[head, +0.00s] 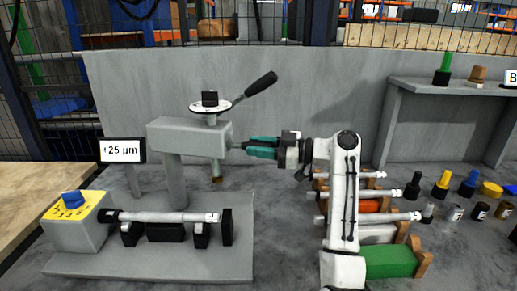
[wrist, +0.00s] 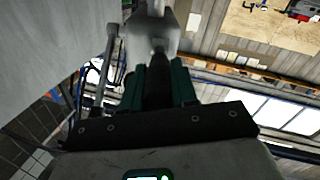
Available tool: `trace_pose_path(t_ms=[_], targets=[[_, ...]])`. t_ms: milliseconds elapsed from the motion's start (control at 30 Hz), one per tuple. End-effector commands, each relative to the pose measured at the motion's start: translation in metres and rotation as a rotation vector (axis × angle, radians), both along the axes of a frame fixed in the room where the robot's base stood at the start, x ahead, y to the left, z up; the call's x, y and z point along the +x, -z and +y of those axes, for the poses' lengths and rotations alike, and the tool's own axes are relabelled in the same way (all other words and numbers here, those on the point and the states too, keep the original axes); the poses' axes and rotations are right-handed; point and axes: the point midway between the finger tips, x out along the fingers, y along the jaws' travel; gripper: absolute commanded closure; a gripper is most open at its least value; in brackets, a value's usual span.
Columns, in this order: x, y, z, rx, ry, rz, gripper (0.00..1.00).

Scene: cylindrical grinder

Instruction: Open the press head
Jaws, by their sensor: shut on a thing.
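The press head (head: 190,134) is a grey block on a grey post, level across the top of the press. A lever with a black grip (head: 261,83) rises from the round dial on it. My gripper (head: 244,147) comes in from the right with green fingers, shut at the head's right end. In the wrist view my gripper (wrist: 159,84) has its fingers around a dark, narrow handle (wrist: 158,62), which leads to the grey press head (wrist: 152,33). The fingers hide much of the handle.
A shaft (head: 165,216) lies on supports below the head, beside a yellow-topped box with a blue knob (head: 73,199). A "+25 µm" display (head: 122,150) stands at left. Racked shafts and several small parts fill the right side. A grey wall stands behind.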

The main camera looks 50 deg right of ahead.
Motion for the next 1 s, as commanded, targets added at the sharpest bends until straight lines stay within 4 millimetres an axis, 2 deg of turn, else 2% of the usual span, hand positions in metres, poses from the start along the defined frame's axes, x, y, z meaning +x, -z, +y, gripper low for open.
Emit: trace_pose_path(t_ms=[100,133,367,733,867,1000], targets=[[0.001,-0.006,0.001,-0.002,0.002,-0.010,1.00],[0.001,-0.006,0.001,-0.002,0.002,-0.010,0.70],[0.001,-0.004,0.001,-0.001,0.001,-0.006,0.48],[-0.005,0.000,-0.004,0.000,0.003,-0.001,0.47],[-0.021,0.000,-0.013,0.001,0.005,-0.003,0.47],[-0.046,0.000,-0.027,-0.002,0.006,-0.003,0.47]])
